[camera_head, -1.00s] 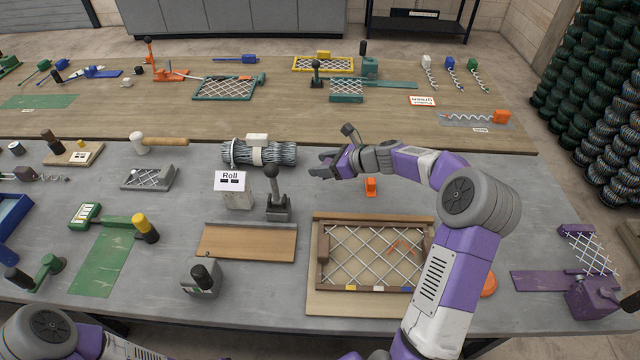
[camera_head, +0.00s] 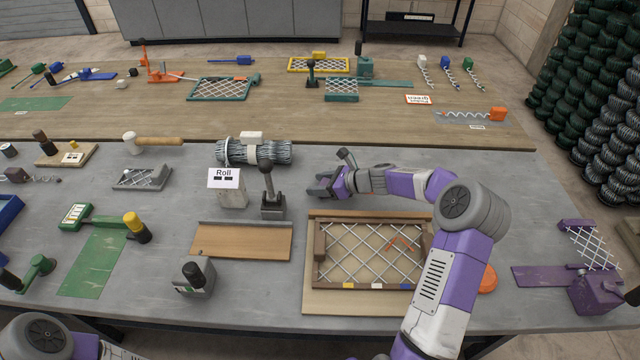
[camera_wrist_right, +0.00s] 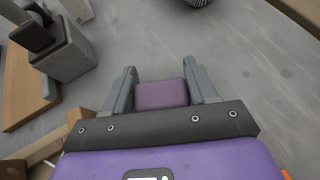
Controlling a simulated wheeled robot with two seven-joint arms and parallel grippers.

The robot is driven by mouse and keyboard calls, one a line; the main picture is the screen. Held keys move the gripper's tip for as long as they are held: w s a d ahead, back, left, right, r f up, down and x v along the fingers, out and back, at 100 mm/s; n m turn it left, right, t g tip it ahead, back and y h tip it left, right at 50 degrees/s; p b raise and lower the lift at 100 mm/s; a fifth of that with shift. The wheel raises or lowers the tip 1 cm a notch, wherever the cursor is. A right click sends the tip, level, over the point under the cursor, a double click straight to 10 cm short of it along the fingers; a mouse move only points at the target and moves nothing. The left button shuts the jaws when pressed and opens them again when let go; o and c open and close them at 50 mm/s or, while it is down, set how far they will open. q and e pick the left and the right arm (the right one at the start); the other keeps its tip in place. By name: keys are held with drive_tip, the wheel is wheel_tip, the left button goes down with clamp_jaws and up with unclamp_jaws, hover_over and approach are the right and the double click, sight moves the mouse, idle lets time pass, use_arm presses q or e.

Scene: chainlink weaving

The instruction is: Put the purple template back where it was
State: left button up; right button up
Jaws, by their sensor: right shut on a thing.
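My right gripper (camera_head: 322,188) is low over the grey table, right of the lever tool and beyond the framed mesh. In the right wrist view, its two fingers (camera_wrist_right: 163,92) stand on either side of a small purple block (camera_wrist_right: 162,94), which looks like the purple template. The gripper is shut on it. The block is hard to make out in the head view. Whether it touches the table, I cannot tell. My left gripper is out of view; only part of my left arm shows at the lower left.
A lever tool (camera_head: 269,190) and a Roll sign (camera_head: 226,179) stand left of the gripper, with a wire roll (camera_head: 255,151) behind. The framed mesh (camera_head: 368,285) lies in front. A purple machine (camera_head: 592,295) stands far right. Bare table lies around the gripper.

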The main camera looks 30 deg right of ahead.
drive_tip(key=o, duration=1.1)
drive_tip(key=shift+r, duration=0.15)
drive_tip(key=p+v, duration=0.2)
drive_tip(key=v, duration=1)
drive_tip(key=shift+s+p, duration=0.1)
drive_tip(key=shift+p, duration=0.2)
